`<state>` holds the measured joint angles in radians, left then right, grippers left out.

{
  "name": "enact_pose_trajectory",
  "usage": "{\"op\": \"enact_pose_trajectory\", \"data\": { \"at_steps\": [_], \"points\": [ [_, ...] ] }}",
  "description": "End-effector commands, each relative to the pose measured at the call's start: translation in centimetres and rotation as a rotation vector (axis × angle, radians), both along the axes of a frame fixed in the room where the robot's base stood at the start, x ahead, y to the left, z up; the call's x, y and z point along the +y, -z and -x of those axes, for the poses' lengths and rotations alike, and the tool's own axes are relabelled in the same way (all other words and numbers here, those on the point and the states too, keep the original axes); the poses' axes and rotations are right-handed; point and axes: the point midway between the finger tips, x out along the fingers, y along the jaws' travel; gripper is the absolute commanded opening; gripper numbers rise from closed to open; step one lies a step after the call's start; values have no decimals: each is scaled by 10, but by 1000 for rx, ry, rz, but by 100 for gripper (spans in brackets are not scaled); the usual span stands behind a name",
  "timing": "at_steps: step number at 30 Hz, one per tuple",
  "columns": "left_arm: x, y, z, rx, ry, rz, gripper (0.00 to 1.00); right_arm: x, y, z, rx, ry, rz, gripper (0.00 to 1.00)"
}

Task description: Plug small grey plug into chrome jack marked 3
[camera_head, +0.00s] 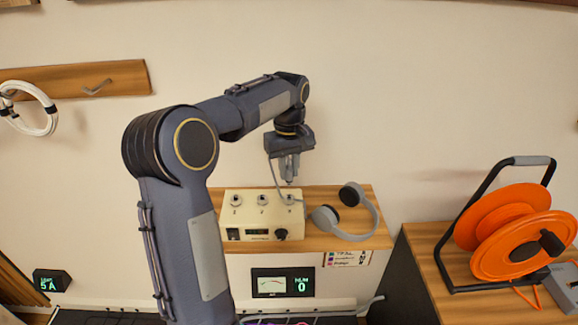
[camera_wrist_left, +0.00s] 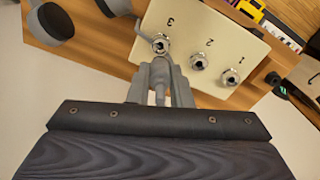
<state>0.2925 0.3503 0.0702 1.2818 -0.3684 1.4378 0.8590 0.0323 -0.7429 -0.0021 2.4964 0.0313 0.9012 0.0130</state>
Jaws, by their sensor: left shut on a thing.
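My left gripper (camera_head: 290,179) points down above the right end of the cream box (camera_head: 258,216), shut on the small grey plug (camera_wrist_left: 160,72). In the left wrist view the plug sits between the two grey fingers (camera_wrist_left: 160,84), partly hidden by them. A thin grey cable hangs beside the gripper. The chrome jack marked 3 (camera_wrist_left: 160,45) is just beyond the plug's end; it also shows below the gripper in the head view (camera_head: 288,198). Whether plug and jack touch I cannot tell. Jacks 2 (camera_wrist_left: 199,62) and 1 (camera_wrist_left: 231,77) look empty. My right gripper is not in view.
Grey headphones (camera_head: 368,212) lie right of the box on the wooden shelf (camera_head: 312,242). An orange cable reel (camera_head: 502,225) stands on a cabinet at the right. A meter panel (camera_head: 283,283) is below the shelf.

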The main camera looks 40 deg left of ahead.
Motion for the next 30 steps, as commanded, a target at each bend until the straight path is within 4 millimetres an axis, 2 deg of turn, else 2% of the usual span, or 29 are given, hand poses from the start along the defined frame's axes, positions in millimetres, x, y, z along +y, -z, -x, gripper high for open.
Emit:
{"op": "enact_pose_trajectory", "data": {
  "at_steps": [22, 30],
  "points": [
    [0, 40, 0, -1, 0, 0, 0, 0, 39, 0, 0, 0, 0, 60],
    [0, 50, 0, 0, 1, 0, 0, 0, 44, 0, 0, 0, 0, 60]
  ]
}}
